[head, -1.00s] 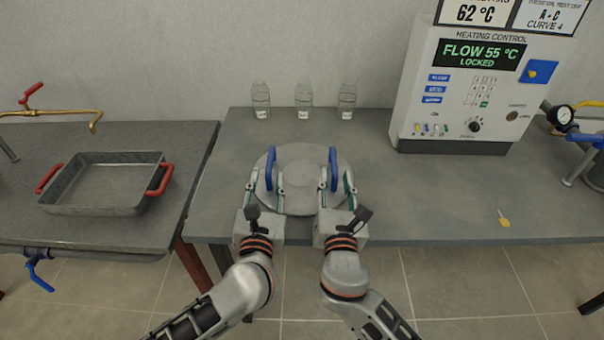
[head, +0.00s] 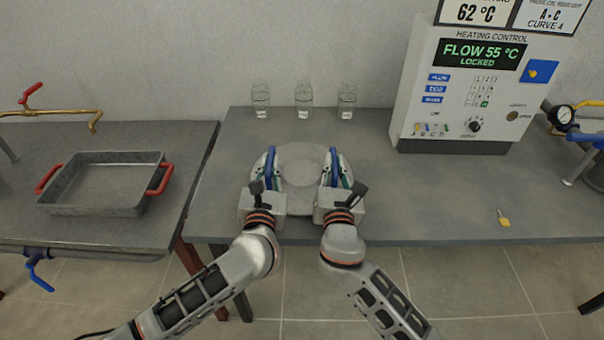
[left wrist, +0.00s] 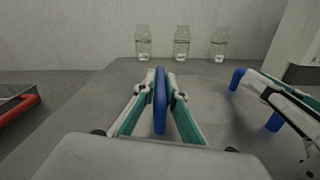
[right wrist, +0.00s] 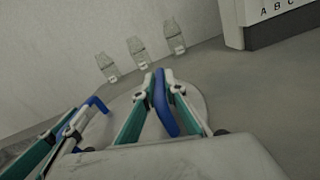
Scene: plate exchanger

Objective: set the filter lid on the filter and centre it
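The filter lid (head: 302,170) is a round grey disc with two upright blue handles, lying flat over the middle table near its front edge. My left gripper (head: 268,168) is shut on the left blue handle (left wrist: 160,105), with a finger on each side. My right gripper (head: 333,168) is shut on the right blue handle (right wrist: 163,110) in the same way. The grippers cover the lid's front and sides. I cannot make out the filter itself, and what lies under the lid is hidden.
Three glass bottles (head: 303,100) stand behind the lid. A heating control box (head: 460,90) stands at the back right. A small yellow tag (head: 503,219) lies on the right. A grey tray (head: 105,185) with red handles is on the left table. The table right of the lid is mostly clear.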

